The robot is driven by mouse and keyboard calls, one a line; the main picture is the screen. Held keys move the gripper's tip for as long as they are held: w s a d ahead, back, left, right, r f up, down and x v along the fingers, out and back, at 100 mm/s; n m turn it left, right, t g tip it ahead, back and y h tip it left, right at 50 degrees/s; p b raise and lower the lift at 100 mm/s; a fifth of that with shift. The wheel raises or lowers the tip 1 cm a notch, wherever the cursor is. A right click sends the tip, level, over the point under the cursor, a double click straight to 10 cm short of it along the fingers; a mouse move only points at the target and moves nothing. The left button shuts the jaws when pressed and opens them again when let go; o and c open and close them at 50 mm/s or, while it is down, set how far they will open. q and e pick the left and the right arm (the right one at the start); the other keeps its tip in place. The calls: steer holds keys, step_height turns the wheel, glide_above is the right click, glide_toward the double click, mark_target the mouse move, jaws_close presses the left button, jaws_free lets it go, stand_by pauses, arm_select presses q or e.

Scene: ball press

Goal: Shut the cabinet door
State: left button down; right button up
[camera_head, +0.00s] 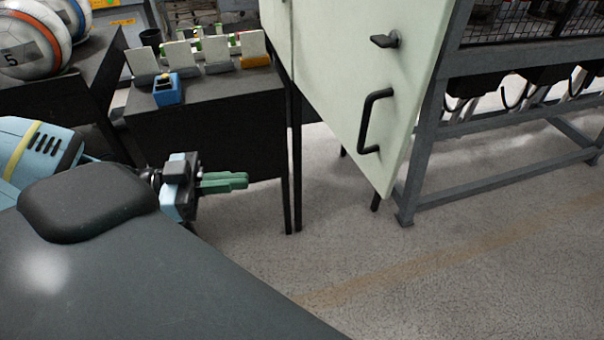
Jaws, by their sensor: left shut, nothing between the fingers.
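The pale green cabinet door (336,60) is at the upper middle, with its top cut off by the frame. It carries a black bar handle (366,122) and a black latch knob (385,41) near its right edge. Its lower edge slants down to the right, so it seems to stand out from the cabinet; how far I cannot tell. The inside of the cabinet is hidden. My left gripper (240,182) is shut and empty, its green fingers pointing right, left of the door and well apart from it. My right gripper is not in view.
A black table (215,125) left of the cabinet holds a blue block (167,90) and several upright plates. Balls (36,38) lie on a dark stand at the far left. A grey metal frame (500,196) stands right of the door. The floor (440,280) in front is clear.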

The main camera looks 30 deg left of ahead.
arm_select(q)
steer(key=x, duration=1.1)
steer(key=shift+d, duration=0.3)
steer(key=shift+w, duration=0.2)
